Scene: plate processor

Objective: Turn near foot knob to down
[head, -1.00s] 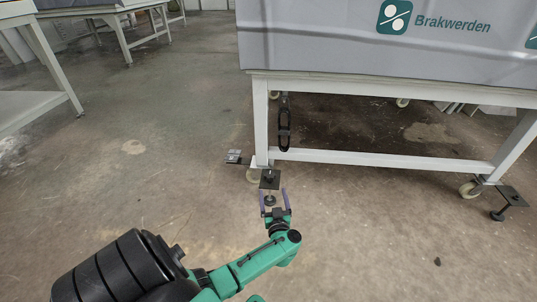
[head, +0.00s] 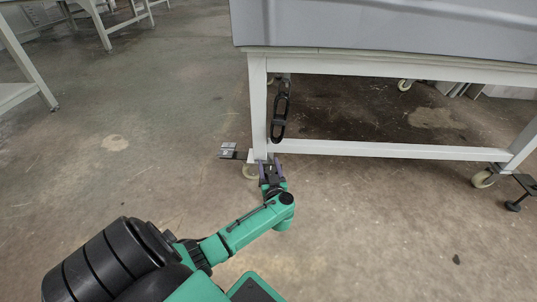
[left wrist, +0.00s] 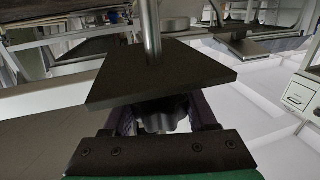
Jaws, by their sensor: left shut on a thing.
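My left gripper (head: 271,172) reaches to the foot at the near left leg of the machine's white frame. In the left wrist view its two fingers (left wrist: 165,118) are shut on the dark lobed near foot knob (left wrist: 166,122), one on each side. The knob sits right under a black foot plate (left wrist: 150,75), with a metal rod rising above the plate. In the head view my gripper hides most of this foot and its knob. My right gripper is not in view.
Another foot (head: 515,205) stands at the far right. The floor in front is clear.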

